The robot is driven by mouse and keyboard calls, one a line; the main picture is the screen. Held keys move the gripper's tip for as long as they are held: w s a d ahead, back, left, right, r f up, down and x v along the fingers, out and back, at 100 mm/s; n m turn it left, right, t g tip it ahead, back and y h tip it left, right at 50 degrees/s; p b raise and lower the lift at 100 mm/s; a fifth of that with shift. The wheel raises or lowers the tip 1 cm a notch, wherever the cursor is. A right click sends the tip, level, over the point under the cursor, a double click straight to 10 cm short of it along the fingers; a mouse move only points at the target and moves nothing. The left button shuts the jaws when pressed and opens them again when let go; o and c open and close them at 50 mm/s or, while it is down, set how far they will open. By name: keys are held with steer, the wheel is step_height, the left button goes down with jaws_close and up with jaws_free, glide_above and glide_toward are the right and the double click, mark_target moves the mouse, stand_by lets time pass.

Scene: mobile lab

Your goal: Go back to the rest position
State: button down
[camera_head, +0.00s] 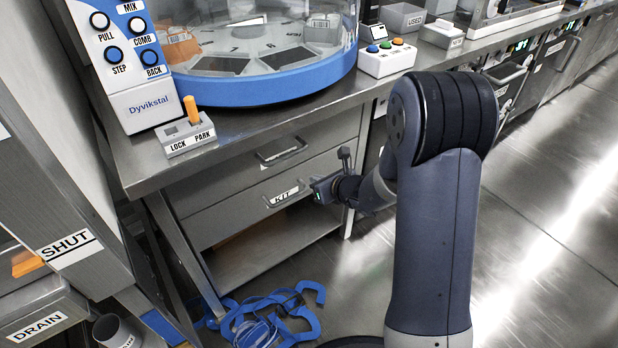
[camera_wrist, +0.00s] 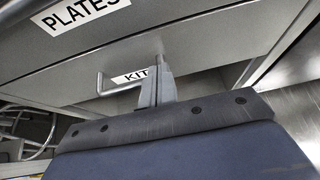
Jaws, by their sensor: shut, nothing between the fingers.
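My gripper (camera_head: 316,192) is low in front of the drawer unit, beside the right end of the KIT drawer's handle (camera_head: 283,198). In the wrist view the fingers of my gripper (camera_wrist: 155,88) are together with nothing between them. They overlap the right part of the handle and the KIT label in that view. I cannot tell whether they touch the handle. The KIT drawer front (camera_head: 235,212) looks flush with the unit. My arm reaches down and left from its upright part.
Above is another drawer (camera_head: 240,165); a PLATES label (camera_wrist: 85,12) shows in the wrist view. The metal counter (camera_head: 260,118) overhangs, carrying a round blue-rimmed machine (camera_head: 265,85) and a LOCK/PARK lever box (camera_head: 186,136). Blue straps (camera_head: 270,318) lie on the floor. Floor at right (camera_head: 560,230) is clear.

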steer(key=p+v, duration=0.1)
steer(key=v, duration=0.7)
steer(key=shift+d, duration=0.2)
steer(key=shift+w+r, duration=0.1)
